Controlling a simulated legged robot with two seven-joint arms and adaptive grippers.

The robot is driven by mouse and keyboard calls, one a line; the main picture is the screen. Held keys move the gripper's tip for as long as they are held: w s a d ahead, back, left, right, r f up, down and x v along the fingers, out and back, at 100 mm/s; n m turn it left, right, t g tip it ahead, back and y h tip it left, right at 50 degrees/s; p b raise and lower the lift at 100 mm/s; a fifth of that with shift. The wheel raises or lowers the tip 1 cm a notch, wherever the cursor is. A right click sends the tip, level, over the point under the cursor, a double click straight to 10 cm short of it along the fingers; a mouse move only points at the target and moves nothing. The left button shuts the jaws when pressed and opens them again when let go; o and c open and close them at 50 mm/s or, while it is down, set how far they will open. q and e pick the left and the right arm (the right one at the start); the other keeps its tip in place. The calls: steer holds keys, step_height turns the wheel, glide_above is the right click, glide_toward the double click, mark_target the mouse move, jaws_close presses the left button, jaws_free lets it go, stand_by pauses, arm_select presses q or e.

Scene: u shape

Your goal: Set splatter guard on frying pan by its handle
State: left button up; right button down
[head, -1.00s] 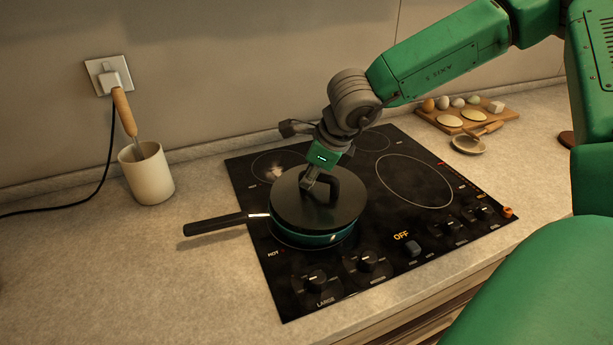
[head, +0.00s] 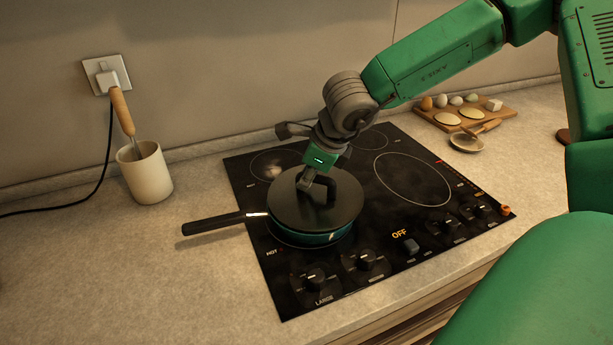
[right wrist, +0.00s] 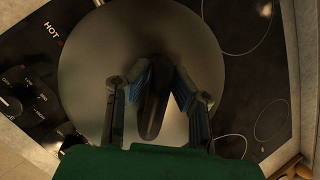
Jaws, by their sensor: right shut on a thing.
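The splatter guard (head: 290,208) is a dark round disc with an arched black handle (head: 331,188). It lies over the teal frying pan (head: 305,238), whose long black handle (head: 212,223) points left. The guard looks about level and covers the pan's top; whether its rim touches all round I cannot tell. My right gripper (head: 318,190) is shut on the guard's handle from above. In the right wrist view the fingers (right wrist: 158,105) sit on both sides of the handle, with the disc (right wrist: 100,75) below. My left gripper is not in view.
The pan stands on the black cooktop (head: 385,235), with knobs along its front edge. A beige utensil crock (head: 146,178) stands left, and a board (head: 490,112) with eggs and dough lies back right.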

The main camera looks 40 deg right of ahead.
steer(key=shift+a+f, duration=0.15)
steer(key=shift+a, duration=0.7)
steer(key=shift+d+f, duration=0.1)
steer(key=shift+d, duration=0.35)
steer(key=shift+s+d+f, duration=0.1)
steer(key=shift+d+f, duration=0.3)
steer(key=shift+f, duration=0.05)
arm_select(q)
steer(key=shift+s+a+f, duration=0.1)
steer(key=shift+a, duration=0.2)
arm_select(e)
steer(key=shift+a, duration=0.1)
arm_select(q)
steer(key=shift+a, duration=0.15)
arm_select(e)
steer(key=shift+s+a+f, duration=0.1)
steer(key=c, duration=1.3)
jaws_free()
steer(key=shift+c, duration=0.2)
steer(key=shift+w, duration=0.2)
